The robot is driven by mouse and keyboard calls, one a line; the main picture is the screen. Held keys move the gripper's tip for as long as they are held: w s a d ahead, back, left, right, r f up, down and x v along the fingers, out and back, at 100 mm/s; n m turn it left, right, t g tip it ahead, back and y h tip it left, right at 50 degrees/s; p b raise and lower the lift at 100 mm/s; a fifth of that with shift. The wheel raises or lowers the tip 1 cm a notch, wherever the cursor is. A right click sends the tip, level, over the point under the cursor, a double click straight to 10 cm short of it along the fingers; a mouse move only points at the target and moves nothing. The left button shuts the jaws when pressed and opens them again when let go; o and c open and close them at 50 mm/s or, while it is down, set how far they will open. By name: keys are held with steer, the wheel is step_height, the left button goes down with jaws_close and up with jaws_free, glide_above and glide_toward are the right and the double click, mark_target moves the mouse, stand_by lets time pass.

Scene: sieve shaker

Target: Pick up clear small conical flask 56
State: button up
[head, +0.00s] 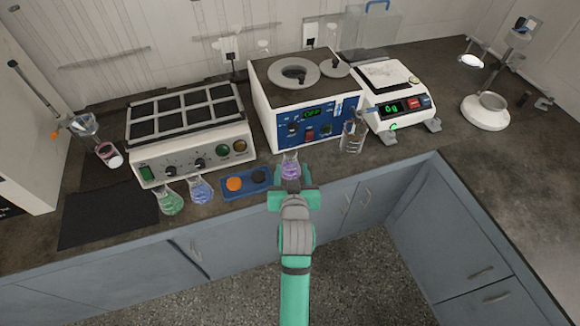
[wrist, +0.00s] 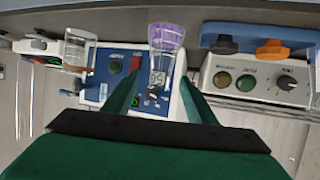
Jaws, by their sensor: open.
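A small clear conical flask with purple liquid (head: 290,168) stands at the counter's front edge, before the blue-fronted device. Wrist view shows this flask (wrist: 166,38) inverted, its neck pointing towards me. A dark marking shows near its neck; I cannot read a number 56 with certainty. My gripper (head: 293,194) is open at the counter edge, just in front of this flask. In the wrist view my gripper (wrist: 160,85) has one finger on each side of the neck, with gaps. I cannot tell whether the fingers reach the flask's depth. Similar flasks hold green liquid (head: 169,202) and blue liquid (head: 201,189).
Just left of the purple flask is a blue tray (head: 233,195) with orange and dark pieces. A clear beaker (head: 351,138) stands to the right. The blue-fronted device (head: 305,105) and hotplate (head: 190,135) stand behind. A dark mat (head: 105,216) lies left.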

mark_target(291, 160)
steer(key=shift+w+r, duration=0.35)
steer(key=shift+w, duration=0.35)
steer(key=x, duration=0.4)
steer(key=shift+w+f, duration=0.1)
steer(key=shift+w, duration=0.15)
steer(key=shift+f+x, duration=0.15)
steer(key=shift+x, duration=1.3)
steer(key=shift+f+x, duration=0.1)
steer(key=shift+x, duration=1.35)
steer(key=shift+s+a, duration=0.1)
steer(key=shift+a, duration=0.1)
steer(key=c, duration=1.2)
